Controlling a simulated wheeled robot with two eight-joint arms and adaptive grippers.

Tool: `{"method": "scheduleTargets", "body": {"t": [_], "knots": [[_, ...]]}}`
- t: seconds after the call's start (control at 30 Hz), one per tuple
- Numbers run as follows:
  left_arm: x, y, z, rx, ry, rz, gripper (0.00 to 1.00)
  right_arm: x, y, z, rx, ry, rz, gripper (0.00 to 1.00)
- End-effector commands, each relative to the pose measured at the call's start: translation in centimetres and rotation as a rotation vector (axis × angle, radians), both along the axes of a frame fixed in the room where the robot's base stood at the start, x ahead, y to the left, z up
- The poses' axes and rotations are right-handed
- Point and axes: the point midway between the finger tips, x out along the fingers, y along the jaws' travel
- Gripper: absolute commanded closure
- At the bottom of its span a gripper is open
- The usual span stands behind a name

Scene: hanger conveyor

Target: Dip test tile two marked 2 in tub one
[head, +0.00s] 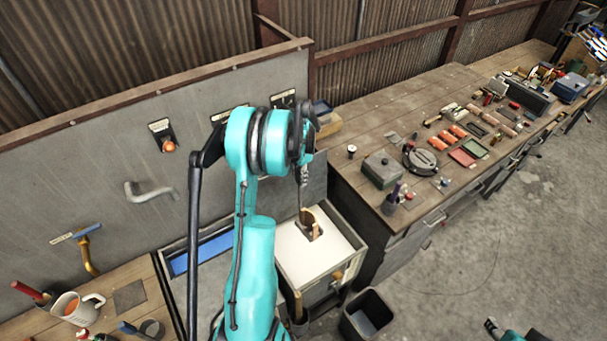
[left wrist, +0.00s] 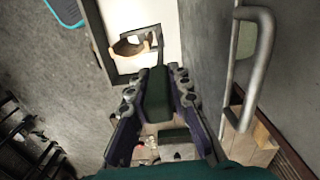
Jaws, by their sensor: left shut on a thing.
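My left gripper (head: 304,172) is above the white-topped box (head: 290,262), shut on a dark green bar-like thing. In the left wrist view the gripper (left wrist: 157,100) has its fingers on both sides of this held thing (left wrist: 158,92), which runs towards the box. The box has a square opening, with a brown rounded piece (left wrist: 128,47) and a tan edge in it. The head view also shows this piece (head: 307,216). I cannot tell whether the held thing touches it. No number 2 or tub label is readable. A teal and dark part of my right arm shows at the bottom right.
A dark open bin (head: 368,315) stands on the floor before the box. A blue-lined trough (head: 203,252) lies left of it. The wooden workbench (head: 385,105) at right carries many small tools and parts. A grey panel with a bent handle (head: 148,194) stands behind. The floor at right is clear.

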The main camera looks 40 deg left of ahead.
Motion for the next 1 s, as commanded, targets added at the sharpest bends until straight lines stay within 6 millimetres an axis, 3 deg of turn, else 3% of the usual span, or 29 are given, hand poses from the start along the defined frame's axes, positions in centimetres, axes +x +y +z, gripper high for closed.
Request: {"method": "scheduleTargets", "body": {"t": [0.47, 1.0], "knots": [[0.0, 0.0, -3.9, 0.0, 0.0, 0.0, 1.0, 0.0, 0.0, -1.5, 0.0, 0.0, 0.0, 0.6], [0.0, 0.0, -9.6, 0.0, 0.0, 0.001, 1.0, 0.0, 0.0, -7.1, 0.0, 0.0, 0.0, 0.6]]}}
